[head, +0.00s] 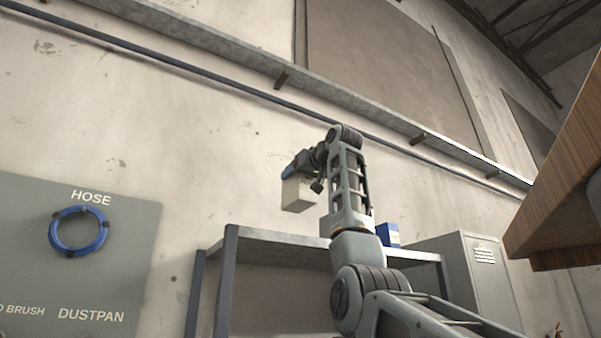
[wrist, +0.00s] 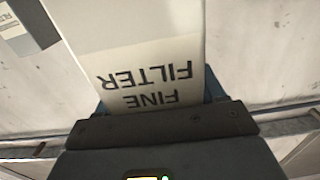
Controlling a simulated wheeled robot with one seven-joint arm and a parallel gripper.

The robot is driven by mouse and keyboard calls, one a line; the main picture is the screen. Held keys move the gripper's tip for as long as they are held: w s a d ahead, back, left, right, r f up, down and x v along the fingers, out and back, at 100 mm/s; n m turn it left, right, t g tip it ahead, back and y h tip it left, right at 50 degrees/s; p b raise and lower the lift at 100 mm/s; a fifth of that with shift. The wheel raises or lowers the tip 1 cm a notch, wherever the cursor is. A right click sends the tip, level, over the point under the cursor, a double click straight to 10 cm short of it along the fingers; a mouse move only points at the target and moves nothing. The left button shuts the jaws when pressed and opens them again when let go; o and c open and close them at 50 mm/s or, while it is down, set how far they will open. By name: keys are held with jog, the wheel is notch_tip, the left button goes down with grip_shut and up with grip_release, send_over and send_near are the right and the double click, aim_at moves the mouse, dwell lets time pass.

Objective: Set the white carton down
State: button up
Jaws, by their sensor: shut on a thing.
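The white carton (head: 299,193) hangs in the air in the head view, above and left of the metal shelf's top. My gripper (head: 302,172) is shut on it from above, with the arm reaching up beside it on the right. In the wrist view the carton (wrist: 130,60) fills the upper middle, with "FINE FILTER" printed on it upside down. The gripper's dark body (wrist: 160,128) lies below the carton in that view. The carton's underside is only partly visible in the head view.
A metal shelf unit (head: 270,240) stands against the wall, with a blue box (head: 388,235) at the right of its top. A grey cabinet (head: 470,268) stands to its right. A tool board (head: 70,255) with a blue hose hangs left. A wooden structure (head: 560,160) juts in at right.

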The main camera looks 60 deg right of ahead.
jog(key=s+a+f+n+t+y, duration=0.1)
jog(key=a+f, duration=1.4)
jog(key=f, duration=1.9)
jog(key=s+a+f+n+y, duration=0.1)
jog(key=a+f+n+y, duration=0.2)
jog(key=a+f, duration=1.3)
jog(key=s+a+f+n+t+y, duration=0.1)
jog(key=a+f+y, duration=0.4)
jog(key=f, duration=4.8)
jog(key=a+n, duration=0.1)
jog(key=a, duration=0.9)
jog(key=shift+s+a+f+t, duration=0.25)
jog(key=shift+s+a+t, duration=0.05)
jog(key=shift+s, duration=0.05)
